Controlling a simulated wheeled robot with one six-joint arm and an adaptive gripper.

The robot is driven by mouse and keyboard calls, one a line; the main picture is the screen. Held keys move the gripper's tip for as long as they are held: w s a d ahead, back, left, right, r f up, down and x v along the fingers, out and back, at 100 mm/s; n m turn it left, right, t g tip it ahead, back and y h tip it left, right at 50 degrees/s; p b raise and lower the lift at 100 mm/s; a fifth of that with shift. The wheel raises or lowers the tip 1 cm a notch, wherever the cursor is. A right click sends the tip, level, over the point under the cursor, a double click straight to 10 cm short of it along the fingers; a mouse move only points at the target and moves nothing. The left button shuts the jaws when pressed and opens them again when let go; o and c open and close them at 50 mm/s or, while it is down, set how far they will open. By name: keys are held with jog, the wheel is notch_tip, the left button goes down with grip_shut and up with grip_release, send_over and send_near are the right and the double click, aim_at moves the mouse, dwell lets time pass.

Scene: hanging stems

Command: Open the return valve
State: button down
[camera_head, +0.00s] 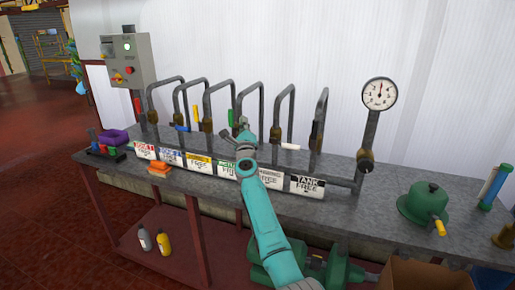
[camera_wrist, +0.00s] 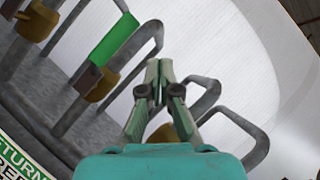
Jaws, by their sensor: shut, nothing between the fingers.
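The return valve has a green lever (camera_wrist: 115,38) on a brass body (camera_wrist: 100,85), seen left of my gripper in the wrist view. The lever runs roughly along its hooked grey pipe. In the head view the green lever (camera_head: 231,118) stands near upright, partly behind my gripper. A green-topped label (camera_wrist: 14,160) reading "...TURN", cut off at the edge, is at lower left in the wrist view. My gripper (camera_wrist: 158,68) is shut and empty, to the right of the green lever and apart from it. In the head view my gripper (camera_head: 243,125) is among the pipes.
Similar valves stand in a row: blue (camera_head: 182,128) and yellow (camera_head: 195,113) levers to the left, white (camera_head: 290,147) and black (camera_head: 313,131) to the right. A gauge (camera_head: 380,94), control box (camera_head: 126,60) and green pot (camera_head: 424,204) share the bench area.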

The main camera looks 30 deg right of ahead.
jog(key=s+a, duration=0.2)
jog(key=s, duration=0.7)
jog(key=s+a, duration=0.3)
jog(key=s, duration=0.6)
jog(key=shift+a, duration=0.35)
jog(key=shift+s+r, duration=0.1)
jog(key=s+a+f+n+y, duration=0.1)
jog(key=s+a+f+n, duration=0.25)
jog(key=s+f, duration=0.45)
jog(key=s+a+f+n+g, duration=0.15)
jog(key=s+f+n, duration=0.25)
jog(key=s+f, duration=0.45)
jog(key=s+a+f+n+t+y, duration=0.1)
jog(key=s+a+f+n, duration=0.25)
jog(key=s+f, duration=0.45)
jog(key=s+a+f+n+g+y, duration=0.1)
jog(key=s+a+n+y, duration=0.1)
jog(key=s+n, duration=0.4)
jog(key=s+a+f+n+g+y, duration=0.1)
jog(key=s+a+n, duration=0.4)
jog(key=s, duration=1.2)
jog(key=s+a+f+n+g+y, duration=0.1)
jog(key=s+a+n+g+y, duration=0.2)
jog(key=s+n, duration=0.5)
jog(key=s+y, duration=0.1)
jog(key=s, duration=0.2)
jog(key=shift+s+a+n+y, duration=0.25)
jog(key=shift+s+n+y, duration=0.05)
jog(key=shift+n+y, duration=0.1)
